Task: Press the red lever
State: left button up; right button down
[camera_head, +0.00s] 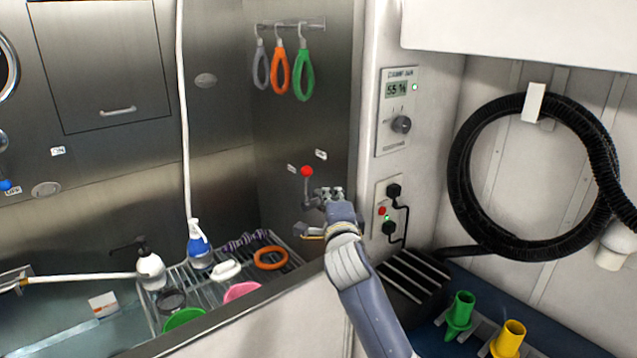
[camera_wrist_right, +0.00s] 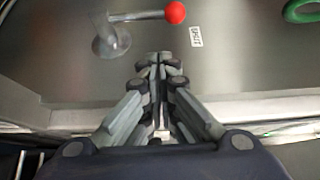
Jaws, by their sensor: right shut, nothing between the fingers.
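The red lever (camera_head: 307,172) is a metal handle with a red ball at its tip, mounted on the steel side wall. In the head view the ball is at the top and the handle runs down from it. In the right wrist view the red ball (camera_wrist_right: 175,13) and its metal arm lie at the top, just beyond my fingertips. My right gripper (camera_head: 330,192) is shut and empty, close to the lever and slightly to its right. Its fingers (camera_wrist_right: 158,62) point at the wall below the lever, with a visible gap to the ball. My left gripper does not show.
Small labels (camera_head: 321,154) sit beside the lever. A white pillar with a control panel (camera_head: 398,110) and plugged sockets (camera_head: 386,212) stands close right. Below left, a wire rack (camera_head: 215,283) holds grooming items. Coloured loops (camera_head: 303,75) hang above.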

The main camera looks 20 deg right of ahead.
jog(key=w+a+p, duration=0.1)
jog(key=w, duration=0.5)
jog(key=shift+a+p, duration=0.25)
jog(key=shift+p, duration=0.05)
